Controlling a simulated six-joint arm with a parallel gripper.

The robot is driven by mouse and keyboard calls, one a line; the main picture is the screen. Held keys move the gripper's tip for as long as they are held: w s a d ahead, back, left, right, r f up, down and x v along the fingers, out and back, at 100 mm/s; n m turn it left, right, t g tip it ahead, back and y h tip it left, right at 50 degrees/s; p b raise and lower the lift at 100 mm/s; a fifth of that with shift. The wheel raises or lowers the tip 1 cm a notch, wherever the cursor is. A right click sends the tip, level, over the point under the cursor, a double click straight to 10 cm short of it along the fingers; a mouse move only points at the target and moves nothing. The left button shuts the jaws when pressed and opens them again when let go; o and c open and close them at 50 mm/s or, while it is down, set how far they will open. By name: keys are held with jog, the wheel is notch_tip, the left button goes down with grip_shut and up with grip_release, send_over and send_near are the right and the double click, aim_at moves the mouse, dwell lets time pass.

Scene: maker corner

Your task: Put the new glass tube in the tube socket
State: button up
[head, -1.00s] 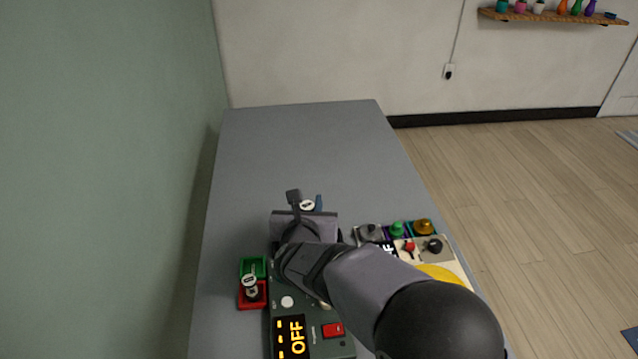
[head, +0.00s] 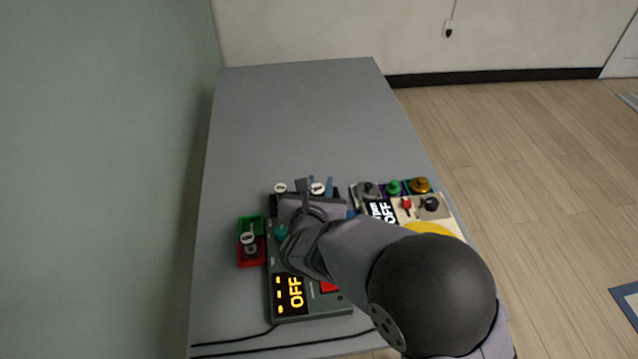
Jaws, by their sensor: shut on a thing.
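My gripper (head: 303,187) is over the far end of a dark green device (head: 318,309), with its jaws shut. What it holds is hidden behind the hand and wrist, so the glass tube cannot be made out. The tube socket cannot be picked out either; my arm covers much of the device. The device's display (head: 289,293) reads OFF in orange, and part of a red switch (head: 329,287) shows beside it. A teal knob (head: 281,232) is on its left side.
Left of the device are a green bin (head: 243,221) and a red bin (head: 242,259), with a white-topped grey item (head: 248,240) in them. White discs (head: 280,188) and blue posts (head: 330,186) stand by the gripper. A panel with knobs (head: 430,206) is at right. The far table is clear.

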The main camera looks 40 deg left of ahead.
jog(key=shift+f+b, duration=0.8)
jog(key=shift+f, duration=0.85)
jog(key=shift+f+b, duration=1.3)
jog(key=shift+b, duration=0.1)
jog(key=shift+f+b, duration=0.55)
jog(key=shift+b, duration=0.15)
jog(key=o, duration=1.1)
jog(key=shift+o, duration=0.2)
jog(key=shift+r, duration=0.15)
jog(key=shift+r+p, duration=2.25)
jog(key=shift+r, duration=1.15)
